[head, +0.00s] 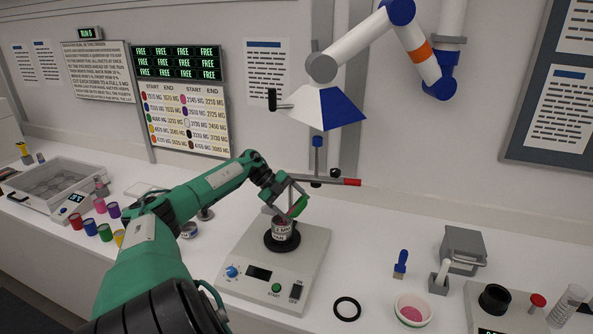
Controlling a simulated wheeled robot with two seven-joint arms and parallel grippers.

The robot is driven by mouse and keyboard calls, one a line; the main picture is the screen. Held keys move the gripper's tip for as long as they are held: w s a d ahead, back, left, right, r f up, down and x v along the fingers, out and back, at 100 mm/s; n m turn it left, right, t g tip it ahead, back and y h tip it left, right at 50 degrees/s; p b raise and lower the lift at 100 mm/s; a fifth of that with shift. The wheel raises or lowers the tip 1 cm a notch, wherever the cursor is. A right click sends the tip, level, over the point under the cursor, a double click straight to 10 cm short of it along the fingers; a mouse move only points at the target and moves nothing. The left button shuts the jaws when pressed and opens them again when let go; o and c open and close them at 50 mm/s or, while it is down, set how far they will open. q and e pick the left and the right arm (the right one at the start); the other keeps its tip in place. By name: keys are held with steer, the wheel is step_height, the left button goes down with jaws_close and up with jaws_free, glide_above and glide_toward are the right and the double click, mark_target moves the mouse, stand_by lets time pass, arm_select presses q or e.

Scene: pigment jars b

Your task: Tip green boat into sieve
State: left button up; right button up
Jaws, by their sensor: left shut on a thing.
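The green boat (299,207) is a small green piece held between the fingers of my left gripper (297,203). It looks tilted, close above and slightly right of the sieve. The sieve (282,230) is a small round cup with a pale printed label and a reddish rim or inside. It stands upright on the dark round seat of a white machine (312,257). The gripper fingers partly hide the boat, and I cannot tell what is in it. My right gripper is not in view.
A blue brush (401,264) and a grey box (463,249) stand behind. Several coloured jars (90,227) stand at left. A red-tipped lever (345,182) is behind the gripper.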

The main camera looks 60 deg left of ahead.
arm_select(q)
steer(key=shift+s+a+r+t+h+b, duration=0.1)
steer(key=shift+s+a+t+h+b, duration=0.2)
steer(key=shift+t+h+b, duration=0.3)
steer(key=shift+s+a+t+h+b, duration=0.2)
steer(key=shift+a+t+h+b, duration=0.2)
steer(key=shift+h+b, duration=0.3)
steer(key=shift+s+a+t+h+b, duration=0.25)
steer(key=shift+t+h+b, duration=0.25)
steer(key=shift+b, duration=0.3)
steer(key=a+t+h+b, duration=0.1)
steer(key=h+b, duration=0.1)
steer(key=b, duration=0.2)
steer(key=s+a+t+h+b, duration=0.1)
steer(key=t+h+b, duration=0.1)
steer(key=b, duration=0.2)
steer(key=s+a+t+h+b, duration=0.1)
steer(key=t+h+b, duration=0.1)
steer(key=b, duration=0.2)
steer(key=shift+s+a+f+n, duration=0.15)
steer(key=shift+f+n, duration=0.2)
steer(key=shift+n, duration=0.05)
steer(key=shift+r, duration=0.1)
stand_by(0.4)
